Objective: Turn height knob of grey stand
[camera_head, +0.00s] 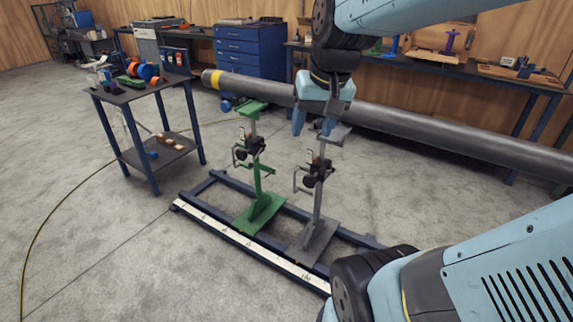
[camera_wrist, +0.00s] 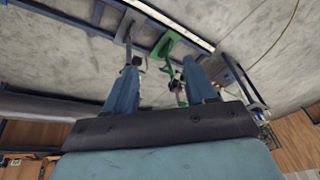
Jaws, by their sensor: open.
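The grey stand (camera_head: 319,205) stands upright on the floor rail, with its base plate (camera_head: 314,240) on the rail frame. Its dark knob and clamp (camera_head: 312,179) sit partway up the post, with a bent grey handle (camera_head: 299,180) to the left. My gripper (camera_head: 314,130) is above the knob, fingers pointing down, open and empty, in front of the upper part of the stand. In the wrist view my open fingers (camera_wrist: 162,85) show, with the grey stand (camera_wrist: 128,40) beyond the left finger, which hides part of it.
A green stand (camera_head: 256,165) stands just left of the grey one; it also shows in the wrist view (camera_wrist: 165,45). A long grey pipe (camera_head: 430,125) runs behind my gripper. A small cart (camera_head: 130,95) with tools is at left.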

